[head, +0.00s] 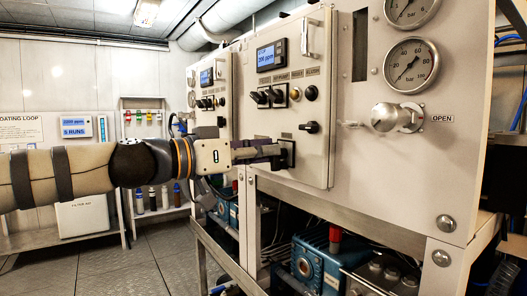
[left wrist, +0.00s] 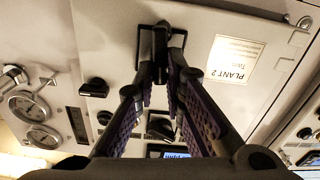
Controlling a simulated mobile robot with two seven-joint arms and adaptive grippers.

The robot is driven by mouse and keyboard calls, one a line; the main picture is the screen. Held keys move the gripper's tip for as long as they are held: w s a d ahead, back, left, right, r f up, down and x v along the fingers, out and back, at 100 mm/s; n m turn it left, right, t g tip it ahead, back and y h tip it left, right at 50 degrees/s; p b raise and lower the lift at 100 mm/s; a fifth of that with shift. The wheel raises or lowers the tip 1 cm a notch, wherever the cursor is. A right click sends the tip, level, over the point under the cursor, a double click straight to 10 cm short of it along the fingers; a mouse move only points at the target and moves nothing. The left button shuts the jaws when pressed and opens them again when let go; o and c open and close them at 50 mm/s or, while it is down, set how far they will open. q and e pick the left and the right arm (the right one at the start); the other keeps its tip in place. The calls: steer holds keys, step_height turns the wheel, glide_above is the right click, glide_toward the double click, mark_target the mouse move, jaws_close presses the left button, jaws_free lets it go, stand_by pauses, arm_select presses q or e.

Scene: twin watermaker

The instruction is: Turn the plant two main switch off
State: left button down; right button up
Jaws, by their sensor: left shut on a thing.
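The main switch (head: 288,153) is a black rotary handle on a black plate, low on the near panel door in the head view. In the left wrist view the switch (left wrist: 161,40) stands beside a label reading PLANT 2. My left gripper (head: 274,152) reaches it from the left. Its two purple-padded fingers (left wrist: 162,74) are closed in on the black handle, one on each side. The fingers partly hide the handle, so I cannot tell its exact angle. My right gripper is not in view.
A pressure gauge (head: 411,65) and a valve (head: 397,117) are to the right. A similar panel (head: 208,88) stands further left.

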arm_select(q)
steer(key=shift+w+a+f+n+p, duration=0.15)
steer(key=shift+n+p, duration=0.1)
steer(key=shift+n, duration=2.45)
steer(key=shift+w+f+n+p, duration=0.1)
steer(key=shift+n+p, duration=0.15)
steer(key=shift+n, duration=2.45)
steer(key=shift+w+a+f+n+p, duration=0.15)
steer(key=shift+n+p, duration=0.1)
steer(key=shift+n, duration=2.45)
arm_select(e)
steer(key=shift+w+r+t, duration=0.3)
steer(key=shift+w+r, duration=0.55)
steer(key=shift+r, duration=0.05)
arm_select(q)
steer(key=shift+s+d, duration=0.1)
steer(key=c, duration=1.7)
jaws_free()
steer(key=shift+o, duration=0.2)
